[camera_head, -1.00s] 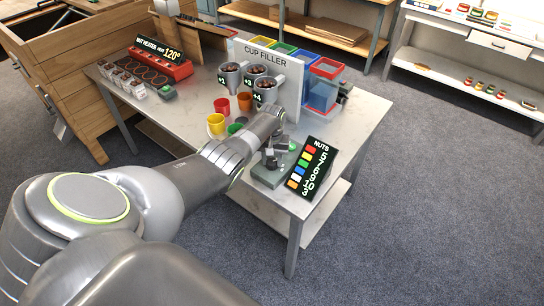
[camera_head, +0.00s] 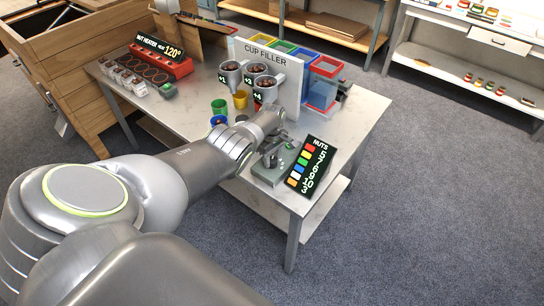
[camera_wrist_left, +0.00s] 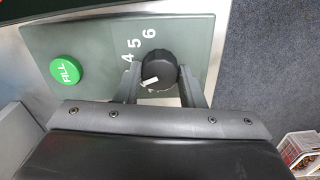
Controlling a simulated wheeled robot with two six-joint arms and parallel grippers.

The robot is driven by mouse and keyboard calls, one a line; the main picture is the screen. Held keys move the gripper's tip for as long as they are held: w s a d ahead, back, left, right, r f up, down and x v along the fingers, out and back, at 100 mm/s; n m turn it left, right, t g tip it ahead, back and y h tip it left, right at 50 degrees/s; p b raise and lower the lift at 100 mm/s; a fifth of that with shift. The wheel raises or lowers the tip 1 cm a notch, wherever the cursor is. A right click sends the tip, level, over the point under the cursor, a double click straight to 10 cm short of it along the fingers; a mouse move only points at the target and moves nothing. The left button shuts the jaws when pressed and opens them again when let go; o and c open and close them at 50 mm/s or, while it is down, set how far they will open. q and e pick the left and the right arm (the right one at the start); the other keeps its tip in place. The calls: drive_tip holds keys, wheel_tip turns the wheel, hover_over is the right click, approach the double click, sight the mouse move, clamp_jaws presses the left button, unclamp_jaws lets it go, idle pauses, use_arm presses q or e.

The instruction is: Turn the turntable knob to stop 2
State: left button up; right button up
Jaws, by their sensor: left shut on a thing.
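My left gripper (camera_head: 274,156) is over the grey-green control box (camera_head: 262,175) at the table's front corner. In the left wrist view its two fingers (camera_wrist_left: 159,84) are shut on the black knob (camera_wrist_left: 160,66), one on each side. The knob's white mark (camera_wrist_left: 150,81) points to the lower left. The numerals 4, 5 and 6 show around the knob's upper left; the other stops are mostly hidden by my gripper. Coloured cups, among them a green cup (camera_head: 219,107), a yellow cup (camera_head: 240,98) and a blue cup (camera_head: 217,120), stand before the cup filler; my arm hides the turntable.
A green FILL button (camera_wrist_left: 65,69) is left of the knob. The NUTS sign (camera_head: 312,166) stands right of the box. The cup filler panel (camera_head: 264,60) with nut-filled hoppers and coloured bins (camera_head: 323,85) are behind. A red nut heater (camera_head: 160,64) is at the left.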

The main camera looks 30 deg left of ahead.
sight(272, 160)
use_arm(q)
drive_tip(key=shift+n, duration=2.2)
drive_tip(key=o, duration=1)
drive_tip(key=shift+r, duration=0.1)
wheel_tip(272, 160, up, 7)
drive_tip(key=p, duration=0.5)
drive_tip(key=shift+f+p, duration=0.2)
drive_tip(key=shift+p, duration=0.2)
drive_tip(key=shift+r+p, duration=0.7)
drive_tip(key=shift+r, duration=4.65)
